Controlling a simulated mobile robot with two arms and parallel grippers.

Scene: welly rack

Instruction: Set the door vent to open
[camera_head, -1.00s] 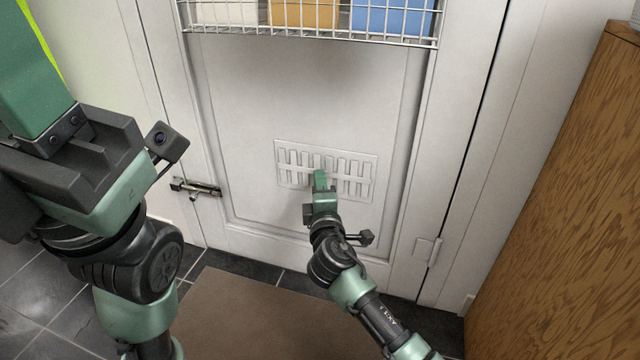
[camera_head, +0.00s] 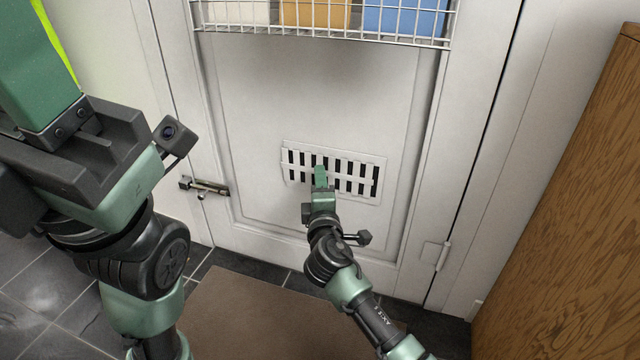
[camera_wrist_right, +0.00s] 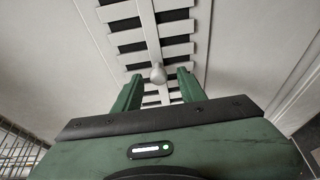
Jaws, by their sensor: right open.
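The door vent (camera_head: 361,161) is a white slatted plate low on the white door. Dark gaps show through its slots in both views, so the slots stand open. In the right wrist view, a small round knob (camera_wrist_right: 158,73) sits on the vent's middle bar. My right gripper (camera_head: 319,177) is in front of the vent's lower left part. In the wrist view its two green fingers (camera_wrist_right: 158,88) are apart, with the knob between and just beyond their tips. I cannot tell whether they touch it. My left gripper (camera_head: 45,90) is raised close at the left; its fingertips are out of frame.
A wire basket (camera_head: 320,36) with coloured items hangs on the door above the vent. A metal bolt (camera_head: 205,187) is at the door's left edge. A wooden cabinet (camera_head: 570,200) stands at the right. A brown mat (camera_head: 255,315) lies on the dark tiled floor.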

